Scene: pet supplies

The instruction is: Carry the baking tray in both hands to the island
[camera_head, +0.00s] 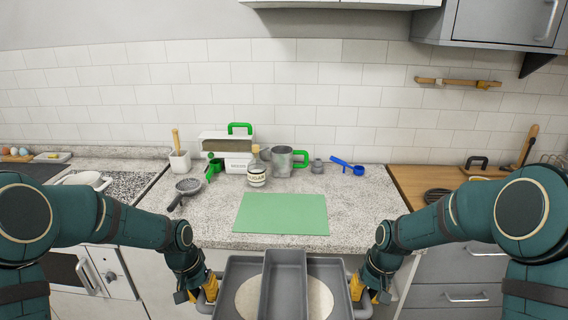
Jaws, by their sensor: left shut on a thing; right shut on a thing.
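The baking tray (239,271) is grey and shows at the bottom centre, in front of the counter edge; its lower part is cut off by the frame. A long grey loaf-shaped pan (286,262) sits in its middle, over a pale round disc (321,297). My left gripper (209,289) is shut on the tray's left handle. My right gripper (361,291) is shut on the tray's right handle. The tray looks about level between them.
The counter (215,228) ahead holds a green mat (282,213), a sugar jar (257,174), a metal jug (282,161), a sieve (187,187) and a white machine (228,151). A stove (120,186) is left; a wooden worktop (412,184) is right.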

